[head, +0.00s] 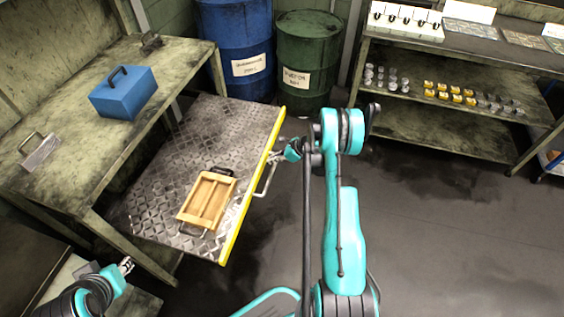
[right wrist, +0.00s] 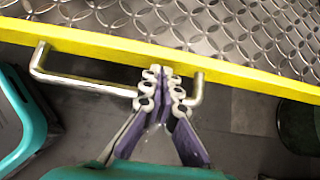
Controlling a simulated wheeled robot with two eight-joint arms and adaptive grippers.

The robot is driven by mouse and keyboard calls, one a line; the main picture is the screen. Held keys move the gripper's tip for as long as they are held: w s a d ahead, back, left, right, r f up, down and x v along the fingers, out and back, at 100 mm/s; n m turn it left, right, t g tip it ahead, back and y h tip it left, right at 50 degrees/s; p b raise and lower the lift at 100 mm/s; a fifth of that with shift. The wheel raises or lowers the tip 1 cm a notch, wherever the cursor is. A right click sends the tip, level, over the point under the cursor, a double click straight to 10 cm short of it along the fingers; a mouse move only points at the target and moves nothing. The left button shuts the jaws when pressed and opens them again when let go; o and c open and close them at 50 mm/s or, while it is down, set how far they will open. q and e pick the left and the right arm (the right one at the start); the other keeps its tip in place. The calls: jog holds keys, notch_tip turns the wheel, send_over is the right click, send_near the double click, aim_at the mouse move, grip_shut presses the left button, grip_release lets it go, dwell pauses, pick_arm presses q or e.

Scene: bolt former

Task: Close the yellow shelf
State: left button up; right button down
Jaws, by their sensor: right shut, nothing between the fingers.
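The yellow shelf (head: 250,115) is a diamond-plate drawer pulled out from under the left workbench, with a yellow front edge (head: 241,222). In the right wrist view the yellow edge (right wrist: 90,42) crosses the upper part, with a metal bar handle (right wrist: 85,86) on it. My right gripper (head: 278,157) is at the front edge near the handle's far end. In the right wrist view its fingertips (right wrist: 163,82) are shut, overlapping the handle near its right end and close to the yellow edge; contact is unclear. My left gripper (head: 126,266) is low at the left, apart from the shelf.
A wooden tray (head: 207,201) lies on the shelf. A blue toolbox (head: 125,92) stands on the workbench (head: 60,178). A blue barrel (head: 237,40) and a green barrel (head: 307,60) stand behind. The floor at the right is clear up to a rack (head: 440,141).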

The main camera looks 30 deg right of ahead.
pick_arm(q)
jog(key=shift+f, duration=0.15)
pick_arm(e)
jog(key=shift+w+a, duration=0.25)
jog(key=shift+w, duration=0.1)
jog(key=shift+w+a, duration=0.1)
